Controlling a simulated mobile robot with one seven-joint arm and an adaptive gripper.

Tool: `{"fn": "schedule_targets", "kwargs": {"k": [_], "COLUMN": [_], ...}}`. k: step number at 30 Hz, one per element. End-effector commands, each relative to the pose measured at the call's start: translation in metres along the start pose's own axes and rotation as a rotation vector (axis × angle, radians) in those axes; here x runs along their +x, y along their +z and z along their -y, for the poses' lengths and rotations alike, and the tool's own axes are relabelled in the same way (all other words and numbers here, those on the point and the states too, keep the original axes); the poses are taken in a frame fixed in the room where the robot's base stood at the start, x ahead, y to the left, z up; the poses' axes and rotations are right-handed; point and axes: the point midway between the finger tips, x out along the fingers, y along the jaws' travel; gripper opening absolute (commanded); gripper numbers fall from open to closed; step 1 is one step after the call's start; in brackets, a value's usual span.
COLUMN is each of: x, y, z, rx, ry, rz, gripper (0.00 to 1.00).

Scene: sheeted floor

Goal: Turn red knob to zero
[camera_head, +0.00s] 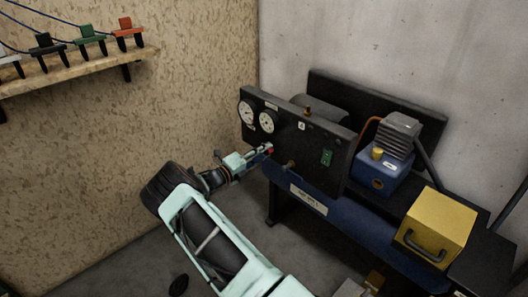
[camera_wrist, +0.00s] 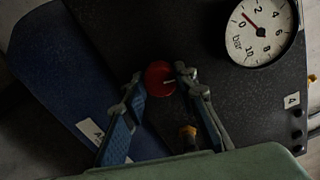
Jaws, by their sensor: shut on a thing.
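The red knob (camera_wrist: 160,78) is round with a pale pointer line, on the dark panel (camera_head: 335,143). In the wrist view my gripper (camera_wrist: 160,82) has its two fingers on either side of the knob, shut on it. In the head view my gripper (camera_head: 264,151) reaches the panel's lower left, and only a little of the red knob (camera_head: 270,149) shows beside the fingertips. A white gauge marked bar (camera_wrist: 262,30) is above right of the knob in the wrist view; its red needle points between 0 and 2.
Two gauges (camera_head: 257,117) sit above my gripper on the panel. A brass fitting (camera_wrist: 188,134) is close to the right finger. A green switch (camera_head: 326,157), blue unit (camera_head: 378,176) and yellow box (camera_head: 436,228) are farther right. A shelf (camera_head: 75,71) is on the left wall.

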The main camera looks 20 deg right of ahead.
Motion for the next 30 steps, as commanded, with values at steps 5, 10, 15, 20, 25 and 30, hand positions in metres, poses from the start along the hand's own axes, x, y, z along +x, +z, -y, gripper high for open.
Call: {"fn": "schedule_targets", "kwargs": {"k": [5, 10, 15, 20, 25, 30], "x": [-0.0003, -0.0003, -0.0003, -0.0003, -0.0003, -0.0003], "y": [-0.0008, -0.0008, -0.0008, -0.0009, -0.0009, -0.0009], "z": [-0.0006, -0.0007, -0.0007, -0.0008, -0.0008, -0.0008], "rx": [-0.117, -0.193, -0.236, -0.251, -0.254, -0.254], "ry": [0.001, 0.001, 0.001, 0.001, 0.001, 0.001], "rz": [-0.001, -0.002, -0.002, -0.002, -0.002, -0.002], "gripper": [0.02, 0.02, 0.02, 0.02, 0.02, 0.02]}}
